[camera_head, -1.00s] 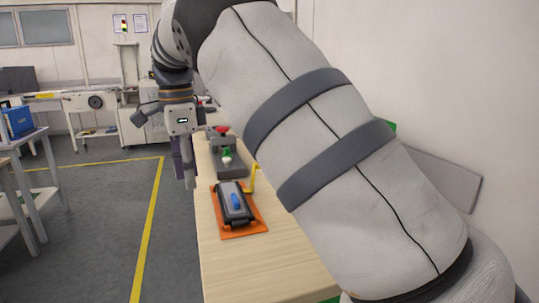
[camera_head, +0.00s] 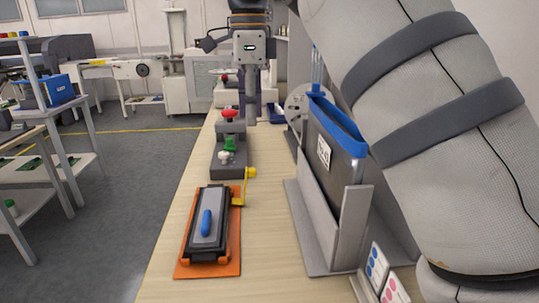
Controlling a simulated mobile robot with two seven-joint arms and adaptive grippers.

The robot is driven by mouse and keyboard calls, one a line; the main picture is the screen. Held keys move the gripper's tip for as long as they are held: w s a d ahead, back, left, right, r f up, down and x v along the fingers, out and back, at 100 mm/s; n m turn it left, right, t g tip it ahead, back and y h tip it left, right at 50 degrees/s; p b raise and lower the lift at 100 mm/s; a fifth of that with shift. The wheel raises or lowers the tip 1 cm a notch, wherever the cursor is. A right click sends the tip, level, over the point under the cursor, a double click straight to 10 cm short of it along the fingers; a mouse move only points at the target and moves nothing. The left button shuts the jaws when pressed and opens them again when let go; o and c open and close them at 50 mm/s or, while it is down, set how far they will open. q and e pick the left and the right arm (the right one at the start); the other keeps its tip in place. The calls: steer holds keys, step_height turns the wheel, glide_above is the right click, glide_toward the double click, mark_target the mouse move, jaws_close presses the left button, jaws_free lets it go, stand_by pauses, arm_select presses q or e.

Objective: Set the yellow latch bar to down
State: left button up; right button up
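The yellow latch bar (camera_head: 240,188) is a thin bent bar with a round yellow knob at its upper end. In the head view it stands between the control box and the far right corner of the black case (camera_head: 193,237). Its knob end is raised; where it is hinged I cannot tell. My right gripper (camera_head: 251,120) hangs pointing down beyond the bar, near the far end of the control box, apart from the bar. Its fingers overlap in this view, so their opening cannot be told. My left gripper is out of view.
The control box (camera_head: 215,172) carries red, green and white knobs. The black case with a blue handle lies on an orange plate (camera_head: 231,268). A grey holder (camera_head: 318,236) with a dark, blue-topped panel stands to the right. Bare bench lies between.

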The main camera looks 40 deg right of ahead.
mark_target(252, 169)
steer(key=f, duration=1.2)
steer(key=shift+a+p, duration=0.25)
steer(key=shift+p, duration=0.1)
steer(key=shift+r, duration=0.1)
jaws_close()
